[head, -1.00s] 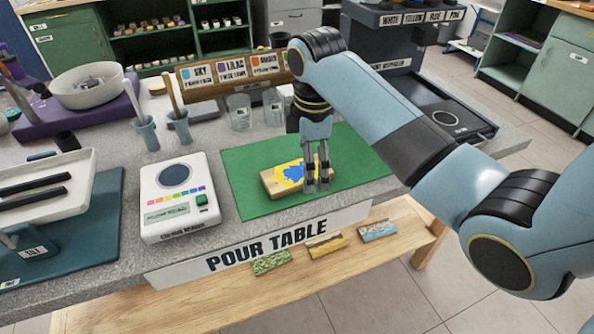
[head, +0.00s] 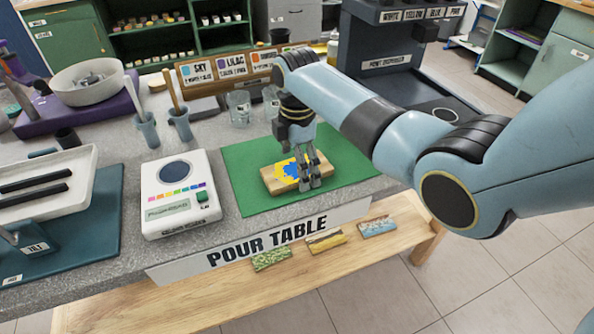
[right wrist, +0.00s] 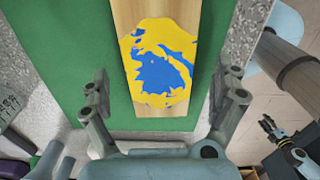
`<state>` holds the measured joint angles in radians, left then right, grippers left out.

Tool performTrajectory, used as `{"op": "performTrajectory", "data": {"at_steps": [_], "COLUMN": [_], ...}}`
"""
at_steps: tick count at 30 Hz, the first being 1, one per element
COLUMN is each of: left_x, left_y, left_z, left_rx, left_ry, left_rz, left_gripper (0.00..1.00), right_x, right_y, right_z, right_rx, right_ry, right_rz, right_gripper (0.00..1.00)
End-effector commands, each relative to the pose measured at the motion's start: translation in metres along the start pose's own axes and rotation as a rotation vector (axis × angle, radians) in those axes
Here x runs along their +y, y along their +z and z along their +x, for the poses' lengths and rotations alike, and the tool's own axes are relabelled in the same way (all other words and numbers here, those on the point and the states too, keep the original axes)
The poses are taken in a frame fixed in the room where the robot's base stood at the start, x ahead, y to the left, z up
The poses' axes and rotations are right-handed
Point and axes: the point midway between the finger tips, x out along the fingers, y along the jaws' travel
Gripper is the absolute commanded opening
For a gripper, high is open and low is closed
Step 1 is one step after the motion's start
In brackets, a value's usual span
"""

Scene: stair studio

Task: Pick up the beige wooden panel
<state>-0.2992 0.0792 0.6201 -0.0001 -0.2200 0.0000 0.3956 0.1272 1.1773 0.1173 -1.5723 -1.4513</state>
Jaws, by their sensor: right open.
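The beige wooden panel (head: 272,182) lies flat on a green mat (head: 240,160) on the table. Yellow and blue paint covers part of its top. My right gripper (head: 310,186) points down at the panel's right half, with its fingers in front of part of it in the head view. In the right wrist view the panel (right wrist: 148,12) runs up and down between the open fingers of my right gripper (right wrist: 165,105), and nothing is held. I cannot tell whether the fingertips touch the panel or mat.
A white scale (head: 180,215) stands left of the mat, and a tray with dark bars (head: 35,195) is further left. Cups (head: 238,108) and a sign board (head: 225,70) stand behind the mat. Small painted panels (head: 326,241) lie on the lower wooden shelf.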

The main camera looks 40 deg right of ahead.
Motion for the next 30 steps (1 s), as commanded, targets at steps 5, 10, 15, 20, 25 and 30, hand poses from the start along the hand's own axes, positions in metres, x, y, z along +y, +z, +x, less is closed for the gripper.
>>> {"op": "performTrajectory", "data": {"at_steps": [5, 10, 15, 20, 25, 30], "left_x": [-0.0003, -0.0004, -0.0006, -0.0006, -0.0007, -0.0007], "left_y": [0.0009, 0.0011, 0.0012, 0.0012, 0.0013, 0.0012], "left_z": [0.0012, 0.0011, 0.0010, 0.0010, 0.0010, 0.0010], "left_rx": [-0.001, -0.002, -0.002, -0.002, -0.002, -0.002], "left_ry": [0.000, -0.001, -0.001, -0.001, -0.001, -0.001], "left_rz": [0.000, 0.000, 0.000, 0.000, 0.000, 0.000], "left_gripper": [0.40, 0.40, 0.40, 0.40, 0.40, 0.40], "right_x": [0.0001, 0.0002, 0.0001, 0.0001, 0.0003, 0.0003], "right_y": [-0.0003, -0.0003, -0.0004, -0.0004, -0.0004, -0.0003], "right_z": [0.0090, 0.0085, 0.0084, 0.0084, 0.0081, 0.0080], "right_rx": [0.000, 0.000, 0.000, 0.000, 0.000, 0.000], "right_ry": [0.001, 0.001, 0.001, 0.001, 0.002, 0.002], "right_rz": [0.000, 0.000, 0.000, 0.000, 0.000, 0.001], "right_gripper": [0.96, 0.94, 0.71, 0.50, 0.31, 0.31]}}
